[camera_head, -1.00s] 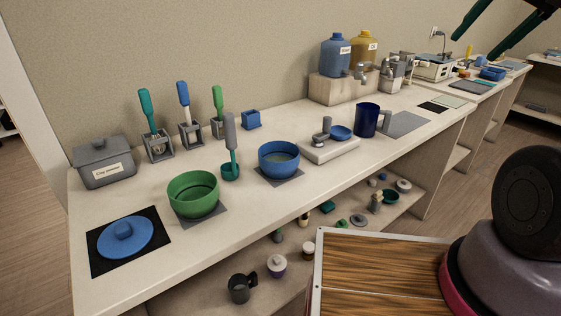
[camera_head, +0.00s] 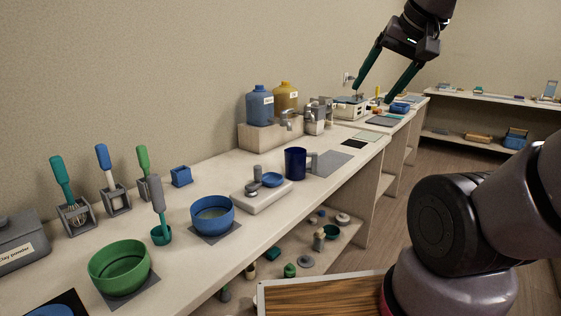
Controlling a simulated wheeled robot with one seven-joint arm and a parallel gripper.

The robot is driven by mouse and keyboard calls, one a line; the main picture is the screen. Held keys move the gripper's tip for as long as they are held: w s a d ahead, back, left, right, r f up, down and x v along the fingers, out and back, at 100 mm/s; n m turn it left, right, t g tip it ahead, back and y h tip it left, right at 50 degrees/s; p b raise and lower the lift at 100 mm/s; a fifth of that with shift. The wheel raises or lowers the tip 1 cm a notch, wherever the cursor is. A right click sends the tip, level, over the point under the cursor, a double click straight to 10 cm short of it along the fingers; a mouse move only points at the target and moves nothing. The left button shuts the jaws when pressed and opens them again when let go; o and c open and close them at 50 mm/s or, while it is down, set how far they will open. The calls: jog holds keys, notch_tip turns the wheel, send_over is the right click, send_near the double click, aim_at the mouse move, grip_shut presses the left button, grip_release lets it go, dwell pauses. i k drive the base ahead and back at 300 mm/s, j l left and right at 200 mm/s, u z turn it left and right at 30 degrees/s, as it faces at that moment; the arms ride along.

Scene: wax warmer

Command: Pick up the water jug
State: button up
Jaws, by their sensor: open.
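A dark blue jug (camera_head: 295,163) with a grey handle on its right side stands upright on the counter, beside a grey mat (camera_head: 333,163). It is the only jug-like vessel with a handle that I see on the counter top. My gripper (camera_head: 372,96) is at the upper right, pointing down, with its two long green fingers spread apart and nothing between them. In the picture it is above and to the right of the jug, well apart from it.
A blue container (camera_head: 260,108) and a yellow container (camera_head: 286,97) stand on a raised block (camera_head: 262,136) behind the jug, with taps in front. A small scale (camera_head: 258,199) and a blue bowl (camera_head: 211,215) are to the left. The counter (camera_head: 195,259) has clear patches along its front edge.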

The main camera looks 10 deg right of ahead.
aim_at(296, 169)
jog(key=i+l+u, duration=0.1)
jog(key=i+l, duration=0.35)
jog(key=l, duration=0.3)
jog(key=i+l+u, duration=0.15)
jog(key=i+l, duration=0.3)
jog(key=l, duration=0.3)
jog(key=i+l+u, duration=0.15)
jog(key=l, duration=0.25)
jog(key=i, duration=0.1)
